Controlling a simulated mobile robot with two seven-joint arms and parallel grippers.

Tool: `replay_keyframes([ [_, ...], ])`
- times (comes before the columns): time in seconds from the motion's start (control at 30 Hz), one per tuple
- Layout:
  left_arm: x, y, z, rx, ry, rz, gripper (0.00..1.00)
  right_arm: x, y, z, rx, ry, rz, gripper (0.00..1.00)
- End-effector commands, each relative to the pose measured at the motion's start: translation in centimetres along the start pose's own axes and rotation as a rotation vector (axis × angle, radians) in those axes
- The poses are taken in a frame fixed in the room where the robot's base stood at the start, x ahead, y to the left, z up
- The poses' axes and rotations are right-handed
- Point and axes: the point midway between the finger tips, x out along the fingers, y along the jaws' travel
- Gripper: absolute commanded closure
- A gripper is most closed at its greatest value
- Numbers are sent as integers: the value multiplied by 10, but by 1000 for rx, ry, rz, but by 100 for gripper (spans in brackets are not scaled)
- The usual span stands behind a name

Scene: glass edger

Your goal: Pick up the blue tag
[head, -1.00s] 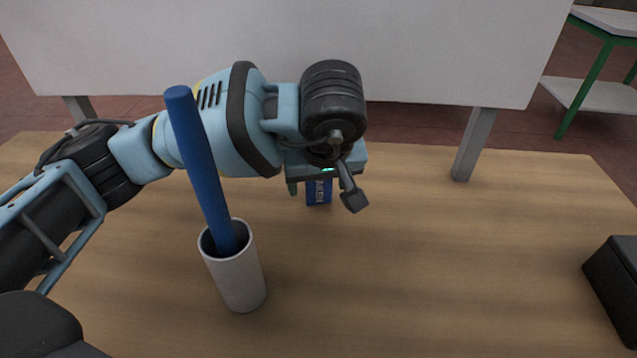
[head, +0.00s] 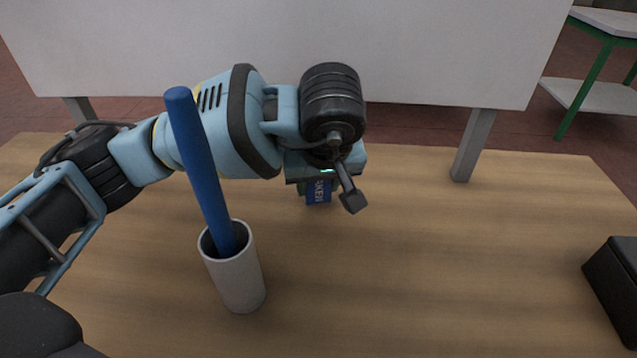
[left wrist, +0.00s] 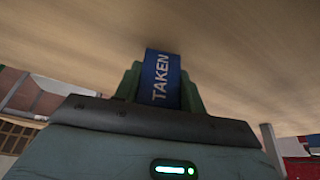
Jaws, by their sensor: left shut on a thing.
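The blue tag (head: 318,191) is below my left gripper in the head view, near the middle of the wooden table. The gripper body hides the upper part of the tag. I cannot tell whether the tag's lower end touches the table. My right gripper is not in view.
A white cup (head: 236,277) with a blue rod (head: 200,160) leaning in it stands in front of my left arm. A black box (head: 615,285) is at the right edge. A white board (head: 430,50) stands behind. The table's (head: 450,270) middle right is clear.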

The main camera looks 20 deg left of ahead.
Motion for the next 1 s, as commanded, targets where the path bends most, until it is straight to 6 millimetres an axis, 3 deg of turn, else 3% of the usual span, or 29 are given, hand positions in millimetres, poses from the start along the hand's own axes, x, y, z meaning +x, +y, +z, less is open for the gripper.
replay_keyframes([
  [0.5,-79,0,-33,-1,2,1,84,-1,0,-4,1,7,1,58],
  [1.0,-89,0,-36,1,-1,0,84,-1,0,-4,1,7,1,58],
])
